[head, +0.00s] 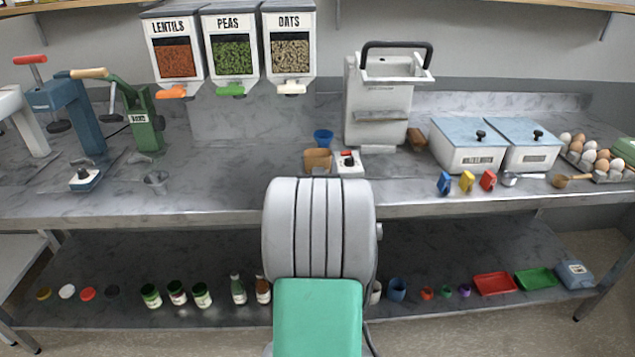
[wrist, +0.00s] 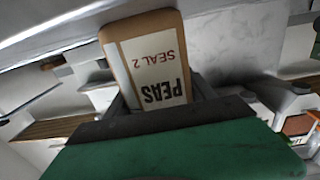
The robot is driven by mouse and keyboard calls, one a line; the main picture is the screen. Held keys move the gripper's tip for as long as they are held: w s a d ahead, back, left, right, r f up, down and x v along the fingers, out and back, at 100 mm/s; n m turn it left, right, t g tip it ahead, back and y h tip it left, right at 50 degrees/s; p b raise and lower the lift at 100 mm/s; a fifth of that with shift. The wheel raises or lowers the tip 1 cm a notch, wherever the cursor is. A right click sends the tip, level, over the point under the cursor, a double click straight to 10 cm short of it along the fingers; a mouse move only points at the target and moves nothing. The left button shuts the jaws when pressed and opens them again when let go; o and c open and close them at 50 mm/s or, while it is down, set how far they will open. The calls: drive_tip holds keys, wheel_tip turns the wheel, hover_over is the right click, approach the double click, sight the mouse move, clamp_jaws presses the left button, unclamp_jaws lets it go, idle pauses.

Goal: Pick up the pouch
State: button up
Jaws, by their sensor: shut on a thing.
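The pouch (wrist: 148,62) is brown kraft with a white label that reads PEAS and SEAL 2, upside down in the wrist view. It stands out beyond the dark jaws of my gripper (wrist: 160,98), which are shut on it. Its lower end is hidden between the jaws and behind the green gripper body. In the head view my grey and green arm fills the lower middle and hides my gripper. A small brown item (head: 318,160) shows just above the arm; I cannot tell whether it is the same pouch.
A white device with a red top (head: 348,163) and a blue cup (head: 323,137) stand near the brown item. Behind them is a white machine with a black handle (head: 380,100). Dispensers (head: 232,55) hang at the back left.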

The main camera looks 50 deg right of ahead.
drive_tip(key=shift+c, duration=0.8)
